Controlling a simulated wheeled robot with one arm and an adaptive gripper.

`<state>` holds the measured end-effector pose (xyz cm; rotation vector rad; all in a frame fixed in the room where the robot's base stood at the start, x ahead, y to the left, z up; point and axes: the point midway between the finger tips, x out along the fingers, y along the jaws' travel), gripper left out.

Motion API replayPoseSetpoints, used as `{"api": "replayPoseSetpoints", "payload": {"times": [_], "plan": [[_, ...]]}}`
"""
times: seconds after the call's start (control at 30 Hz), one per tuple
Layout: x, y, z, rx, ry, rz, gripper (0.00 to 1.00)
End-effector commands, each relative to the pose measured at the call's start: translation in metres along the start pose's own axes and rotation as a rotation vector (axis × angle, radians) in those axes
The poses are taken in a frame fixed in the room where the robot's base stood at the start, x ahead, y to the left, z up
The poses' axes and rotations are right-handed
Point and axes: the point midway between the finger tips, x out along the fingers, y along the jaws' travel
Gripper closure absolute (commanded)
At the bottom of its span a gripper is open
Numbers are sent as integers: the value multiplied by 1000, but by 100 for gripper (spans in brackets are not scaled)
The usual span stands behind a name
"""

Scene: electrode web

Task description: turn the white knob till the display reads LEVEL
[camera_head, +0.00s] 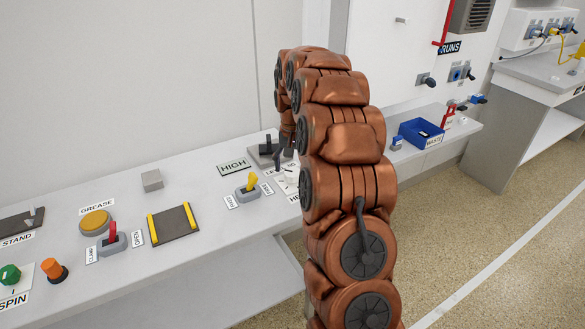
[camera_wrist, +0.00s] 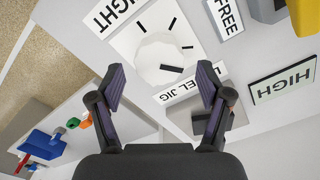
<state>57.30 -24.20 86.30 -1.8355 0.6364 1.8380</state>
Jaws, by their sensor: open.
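The white knob (camera_wrist: 158,58) sits on a white plate marked with dark ticks in the wrist view. A black pointer mark shows near its lower right edge. My gripper (camera_wrist: 161,76) is open, with one finger to the lower left of the knob and one to the lower right. Nothing is between the fingers' pads that I can see gripped, and I cannot tell the remaining distance to the knob. The display (camera_head: 234,166) reads HIGH; it also shows in the wrist view (camera_wrist: 283,80). In the head view my arm hides most of the knob's plate.
A yellow lever switch (camera_head: 250,184) stands beside the knob's plate. A red lever switch (camera_head: 113,236), a GREASE button (camera_head: 95,222) and a grey block (camera_head: 152,180) are further left on the bench. A blue bin (camera_head: 421,133) is to the right.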

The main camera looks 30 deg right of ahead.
Motion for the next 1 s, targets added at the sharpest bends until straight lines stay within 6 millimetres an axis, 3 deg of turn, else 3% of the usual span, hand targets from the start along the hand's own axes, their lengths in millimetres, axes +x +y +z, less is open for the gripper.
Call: {"api": "replayPoseSetpoints", "payload": {"times": [0.5, 0.7, 1.0], "plan": [[-87, -1, 0, -1, 4, -1, 23], [-104, -1, 0, -1, 2, -1, 23], [-110, -1, 0, -1, 1, 0, 23]]}}
